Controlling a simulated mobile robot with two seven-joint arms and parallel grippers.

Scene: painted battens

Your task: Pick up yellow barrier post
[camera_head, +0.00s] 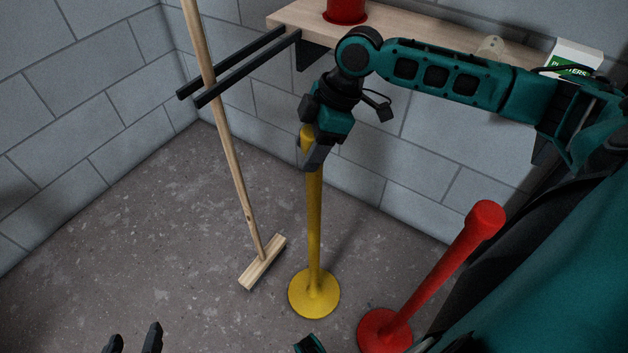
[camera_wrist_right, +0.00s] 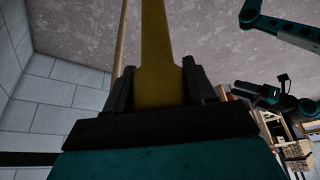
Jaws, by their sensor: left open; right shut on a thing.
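The yellow barrier post (camera_head: 314,225) stands upright, its round base on or very near the grey floor; I cannot tell which. My right gripper (camera_head: 314,152) is shut on the post near its top. In the right wrist view, the yellow post (camera_wrist_right: 160,50) runs between the two dark fingers of the right gripper (camera_wrist_right: 160,88). The very top of the post is partly hidden by the gripper. My left gripper (camera_head: 134,341) is open and empty at the bottom left of the head view, well away from the post.
A red barrier post (camera_head: 440,270) stands to the right. A wooden broom (camera_head: 233,165) leans in a black wall bracket (camera_head: 240,66) on the left. A wooden shelf (camera_head: 400,28) holds a red object (camera_head: 346,10) and a white-green box (camera_head: 574,60). The floor at left is clear.

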